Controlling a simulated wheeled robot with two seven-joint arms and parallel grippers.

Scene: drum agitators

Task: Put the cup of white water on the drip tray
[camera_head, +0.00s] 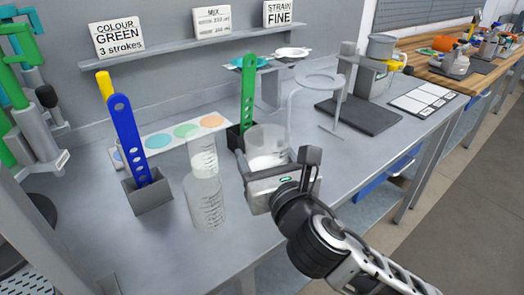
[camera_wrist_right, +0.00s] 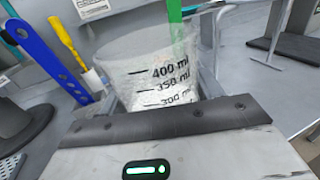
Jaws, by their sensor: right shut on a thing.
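The cup of white water (camera_head: 267,143) is a clear beaker with white liquid in it. My right gripper (camera_head: 278,172) is shut on it from the near side. In the right wrist view the cup (camera_wrist_right: 150,70) sits between the fingers, roughly upright, with volume marks facing me. Whether its base touches the bench is hidden by the gripper. A dark flat plate (camera_head: 372,116) at the foot of a grey stand, to the right and farther back, looks like the drip tray. My left gripper is not in view.
Two clear graduated vessels (camera_head: 207,203) stand left of my gripper. Dark holders with a blue strip (camera_head: 128,135) and a green strip (camera_head: 248,90) stand nearby. A thin ring stand (camera_head: 320,80) rises between the cup and the dark plate. A white gridded card (camera_head: 422,98) lies farther right.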

